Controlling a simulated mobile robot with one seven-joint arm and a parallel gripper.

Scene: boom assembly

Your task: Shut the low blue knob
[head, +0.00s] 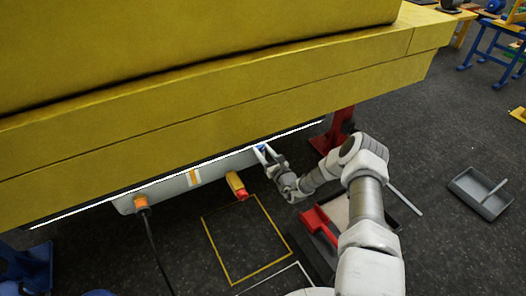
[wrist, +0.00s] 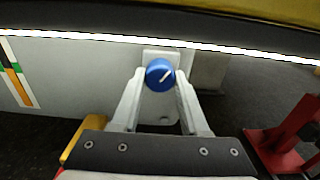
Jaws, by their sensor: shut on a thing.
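The blue knob (wrist: 160,74) is round with a white pointer line. It sits on a light plate on the side of a grey box (wrist: 75,75) under the yellow boom. The pointer slants up to the right. My gripper (wrist: 160,88) has one finger on each side of the knob and is shut on it. In the head view the gripper (head: 264,150) reaches up to the right end of the grey box (head: 160,192), where only a little of the blue knob (head: 261,147) shows between the fingers.
The yellow boom (head: 220,125) hangs low just above the gripper, with a bright white strip along its lower edge. A yellow and red part (head: 237,185) and an orange plug (head: 141,202) with a black cable stick out of the box. A red stand (head: 335,130) is close right.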

